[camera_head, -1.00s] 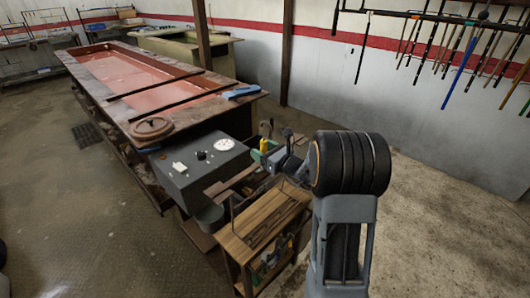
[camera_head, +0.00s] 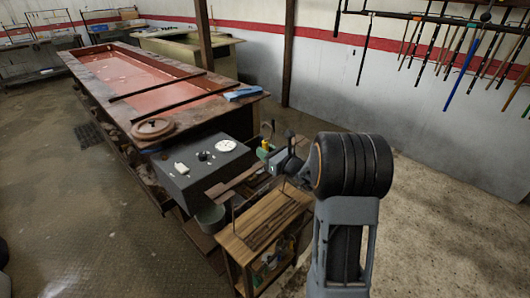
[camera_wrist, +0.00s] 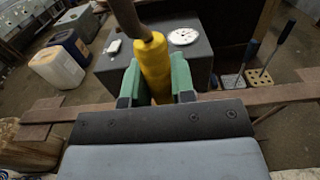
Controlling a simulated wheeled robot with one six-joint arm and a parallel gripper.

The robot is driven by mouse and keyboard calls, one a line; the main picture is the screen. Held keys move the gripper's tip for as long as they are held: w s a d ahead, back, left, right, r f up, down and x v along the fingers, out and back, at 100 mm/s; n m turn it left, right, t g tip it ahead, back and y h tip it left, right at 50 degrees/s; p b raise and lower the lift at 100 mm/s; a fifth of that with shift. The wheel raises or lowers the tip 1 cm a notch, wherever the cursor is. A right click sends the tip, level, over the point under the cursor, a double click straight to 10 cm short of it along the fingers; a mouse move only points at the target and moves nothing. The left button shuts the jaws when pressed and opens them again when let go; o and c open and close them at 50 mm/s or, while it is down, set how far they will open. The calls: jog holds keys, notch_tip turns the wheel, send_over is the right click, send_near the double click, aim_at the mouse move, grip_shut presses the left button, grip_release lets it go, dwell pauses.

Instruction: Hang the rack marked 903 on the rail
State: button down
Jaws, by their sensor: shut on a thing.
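My gripper (camera_wrist: 157,90) has its green jaws shut on a yellow, sleeve-like grip (camera_wrist: 154,62), with a dark rod running up from it. In the head view my gripper (camera_head: 264,152) and the yellow grip (camera_head: 265,144) show small, beyond the wrist and above the far side of the wooden stand. I take the grip to be part of a rack. No 903 mark is legible, and its lower part is hidden by my gripper. A flat brown bar (camera_wrist: 285,93) crosses the wrist view behind the jaws; I cannot tell if it is the rail.
A grey control box (camera_head: 200,168) with a white dial stands by the long red-lined tank (camera_head: 130,75). The wooden stand (camera_head: 262,222) is close below my arm. Two jugs (camera_wrist: 55,67) stand at the left in the wrist view. Floor at the right is clear.

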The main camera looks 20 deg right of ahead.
aim_at(265, 141)
jog(key=shift+r, duration=0.15)
jog(key=shift+r+p, duration=0.9)
jog(key=shift+r, duration=0.65)
jog(key=v, duration=0.9)
jog(key=shift+a, duration=0.1)
dwell(0.5)
